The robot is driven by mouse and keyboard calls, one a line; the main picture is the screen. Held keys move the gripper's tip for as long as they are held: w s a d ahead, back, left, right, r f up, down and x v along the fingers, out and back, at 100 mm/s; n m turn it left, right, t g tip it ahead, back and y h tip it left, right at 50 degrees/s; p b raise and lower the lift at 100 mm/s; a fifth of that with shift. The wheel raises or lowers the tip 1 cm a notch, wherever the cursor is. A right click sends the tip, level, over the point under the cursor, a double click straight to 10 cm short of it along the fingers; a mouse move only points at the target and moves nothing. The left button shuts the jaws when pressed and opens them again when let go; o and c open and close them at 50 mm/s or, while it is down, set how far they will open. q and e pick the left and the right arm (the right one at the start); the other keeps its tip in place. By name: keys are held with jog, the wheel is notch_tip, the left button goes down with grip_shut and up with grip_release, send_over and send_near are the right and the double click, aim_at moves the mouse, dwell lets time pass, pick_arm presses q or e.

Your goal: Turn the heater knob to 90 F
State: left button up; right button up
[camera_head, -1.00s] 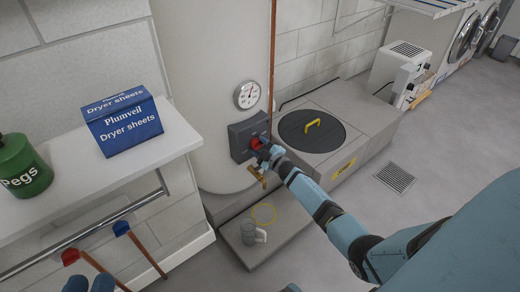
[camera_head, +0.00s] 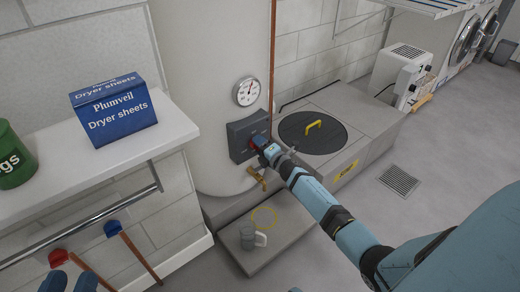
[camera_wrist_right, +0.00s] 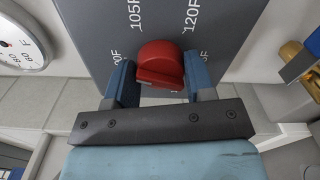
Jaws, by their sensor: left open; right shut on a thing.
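The heater is a tall white tank (camera_head: 205,60) with a dark grey control box (camera_head: 240,130) on its lower front. A red knob (camera_wrist_right: 160,62) sits on this box, beside printed marks such as 105F and 120F. My right gripper (camera_wrist_right: 162,84) is shut on the knob, one blue finger on each side. In the head view, the right gripper (camera_head: 262,144) covers most of the knob, and which mark it points to cannot be told. My left gripper (camera_head: 68,283) is open and empty at the bottom left, partly cut off by the frame edge.
A round gauge (camera_head: 246,92) is above the box, and a brass tap (camera_head: 257,176) below it. A shelf (camera_head: 60,185) with a dryer sheets box (camera_head: 114,108) is at left. Floor at right is clear.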

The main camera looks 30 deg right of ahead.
pick_arm(q)
jog(key=shift+w+a+r+m+t+b, duration=0.1)
jog(key=shift+w+a+m+t+b, duration=0.15)
jog(key=shift+w+m+t+b, duration=0.35)
pick_arm(e)
jog(key=shift+n, duration=1.6)
pick_arm(q)
jog(key=shift+s, duration=0.1)
pick_arm(e)
jog(key=o, duration=0.9)
pick_arm(q)
jog(key=shift+r, duration=0.1)
pick_arm(e)
jog(key=shift+s, duration=0.1)
pick_arm(q)
jog(key=n+p, duration=0.1)
jog(key=s+n+g+p, duration=0.1)
jog(key=shift+s+d+f+p, duration=0.25)
jog(key=shift+d+f+p, duration=0.1)
jog(key=shift+d, duration=0.05)
pick_arm(e)
jog(key=s, duration=0.9)
jog(key=s+d, duration=0.1)
jog(key=s, duration=0.3)
jog(key=shift+s, duration=0.3)
